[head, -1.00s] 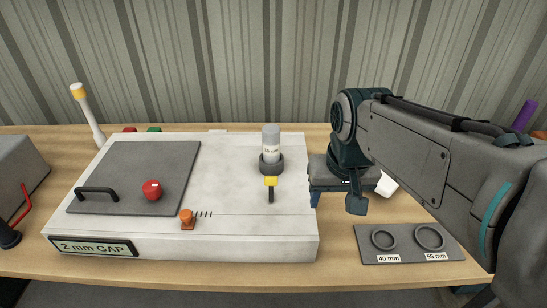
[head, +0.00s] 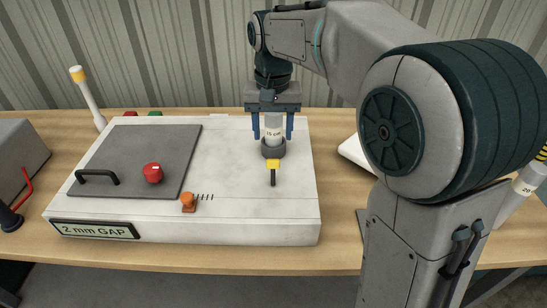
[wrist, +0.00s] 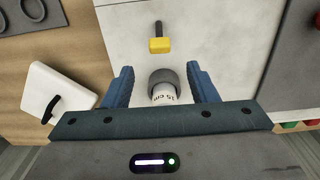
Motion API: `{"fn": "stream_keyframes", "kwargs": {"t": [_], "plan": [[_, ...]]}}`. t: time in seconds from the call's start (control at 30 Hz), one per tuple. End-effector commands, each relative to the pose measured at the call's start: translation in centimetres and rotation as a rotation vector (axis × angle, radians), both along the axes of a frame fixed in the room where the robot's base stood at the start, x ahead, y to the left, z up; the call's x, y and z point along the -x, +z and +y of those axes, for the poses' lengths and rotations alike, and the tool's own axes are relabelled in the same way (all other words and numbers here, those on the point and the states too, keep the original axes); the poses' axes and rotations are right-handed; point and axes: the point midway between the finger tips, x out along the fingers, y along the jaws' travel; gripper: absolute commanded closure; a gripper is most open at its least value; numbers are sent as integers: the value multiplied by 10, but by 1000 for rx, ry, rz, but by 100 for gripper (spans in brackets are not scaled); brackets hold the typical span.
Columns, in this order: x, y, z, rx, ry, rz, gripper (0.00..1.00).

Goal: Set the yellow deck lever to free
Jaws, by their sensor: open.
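The yellow deck lever (head: 273,165) sits near the right front part of the white deck (head: 235,215). Its yellow block has a thin black stem pointing toward the deck's front edge. It also shows in the wrist view (wrist: 159,45). Just behind it a grey-white cylinder (head: 273,133) marked in cm stands upright in a dark round collar (head: 273,150). My gripper (head: 272,132) points down over the cylinder, its blue fingers open on either side of it. In the wrist view the fingers (wrist: 162,88) show gaps to the collar. The lever lies outside the fingers.
A grey hatch plate (head: 135,160) with a black handle and a red knob (head: 153,173) covers the deck's left. An orange knob (head: 188,201) sits by tick marks. A "2 mm GAP" sign (head: 93,230) is in front. A white board (wrist: 55,95) lies beside the deck.

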Motion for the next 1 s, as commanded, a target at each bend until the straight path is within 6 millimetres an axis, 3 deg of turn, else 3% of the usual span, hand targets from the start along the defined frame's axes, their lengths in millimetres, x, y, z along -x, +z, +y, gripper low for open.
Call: {"fn": "stream_keyframes", "kwargs": {"t": [0.2, 0.4, 0.6, 0.87, 1.0], "plan": [[1, -47, 0, 1, 1, 4, 47], [0, -77, 0, 0, 1, 1, 47], [0, -89, 0, -1, 1, 0, 47], [0, -89, 0, -1, 1, -1, 47], [0, -89, 0, -1, 1, -1, 86]]}}
